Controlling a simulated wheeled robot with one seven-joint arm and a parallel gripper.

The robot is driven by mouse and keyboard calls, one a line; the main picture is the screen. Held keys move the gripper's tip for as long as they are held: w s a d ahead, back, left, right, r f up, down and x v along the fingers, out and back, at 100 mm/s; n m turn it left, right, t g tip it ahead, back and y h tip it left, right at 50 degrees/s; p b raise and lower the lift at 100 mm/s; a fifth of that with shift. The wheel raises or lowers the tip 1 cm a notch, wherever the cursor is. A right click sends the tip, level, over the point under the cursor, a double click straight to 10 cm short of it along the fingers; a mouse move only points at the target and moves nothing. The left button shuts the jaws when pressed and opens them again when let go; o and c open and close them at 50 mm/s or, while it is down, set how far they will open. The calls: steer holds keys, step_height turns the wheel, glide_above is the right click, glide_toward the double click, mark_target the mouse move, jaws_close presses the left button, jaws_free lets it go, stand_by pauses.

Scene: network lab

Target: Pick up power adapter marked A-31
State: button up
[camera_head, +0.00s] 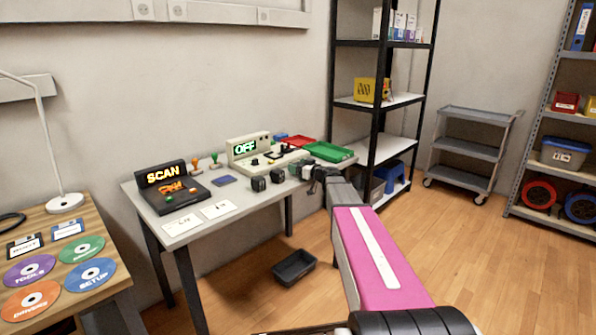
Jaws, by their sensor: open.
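Small dark blocks that look like power adapters stand in a row near the front edge of the grey table (240,205). One adapter (258,184) is at the left and another adapter (277,175) is to its right. Their markings are too small to read, so I cannot tell which is A-31. My gripper (312,175) is open at the right end of the row, above or beside the table's right part. My arm and the gripper hide part of that area, and I cannot tell whether anything lies between the fingers.
A dark bin (295,267) stands on the floor. A black shelf (381,100) stands just right of the table.

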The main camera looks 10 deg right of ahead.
steer(key=c, duration=1.1)
steer(key=shift+r, duration=0.15)
